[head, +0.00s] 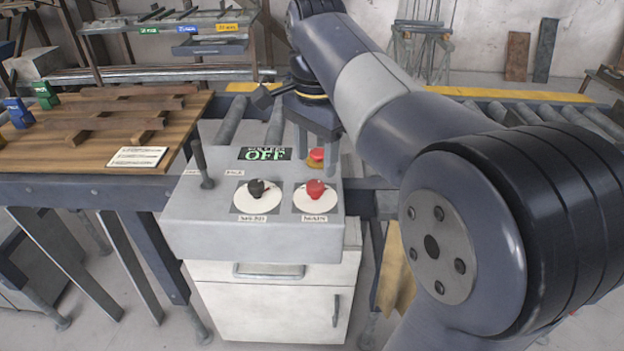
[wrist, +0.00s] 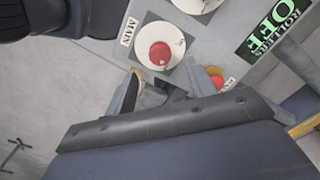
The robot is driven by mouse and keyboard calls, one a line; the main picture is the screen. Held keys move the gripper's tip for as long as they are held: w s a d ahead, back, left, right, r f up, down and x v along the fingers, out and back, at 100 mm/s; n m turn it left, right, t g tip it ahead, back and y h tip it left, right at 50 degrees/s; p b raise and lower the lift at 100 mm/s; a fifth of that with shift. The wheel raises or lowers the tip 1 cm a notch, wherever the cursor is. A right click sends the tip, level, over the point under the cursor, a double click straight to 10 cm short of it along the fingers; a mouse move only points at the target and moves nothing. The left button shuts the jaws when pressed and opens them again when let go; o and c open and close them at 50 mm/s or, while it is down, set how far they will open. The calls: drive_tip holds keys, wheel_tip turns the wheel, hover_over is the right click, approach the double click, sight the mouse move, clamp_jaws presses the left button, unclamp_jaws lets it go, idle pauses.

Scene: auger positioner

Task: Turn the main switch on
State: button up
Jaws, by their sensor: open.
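The main switch (head: 315,190) is a red knob on a white round plate, on the grey control box (head: 190,225), above a label reading MAIN. It also shows in the wrist view (wrist: 160,53) with its label beside it. The display (head: 265,154) on the box reads ROLLERS OFF. My gripper (head: 316,152) is open and empty, pointing down over the right back part of the box, behind the main switch in the head view. In the wrist view its two fingers (wrist: 166,88) are spread near the switch, apart from it.
A black knob (head: 256,188) sits left of the main switch. A red button on yellow (head: 316,155) lies behind it, close to my gripper. A dark lever (head: 203,165) stands at the box's left. A wooden table (head: 70,155) with planks is at left, rollers (head: 550,110) at right.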

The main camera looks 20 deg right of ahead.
sight(315, 184)
wheel_tip(315, 184, down, 6)
drive_tip(key=shift+r, duration=0.15)
drive_tip(key=shift+c, duration=0.4)
drive_tip(key=c, duration=0.9)
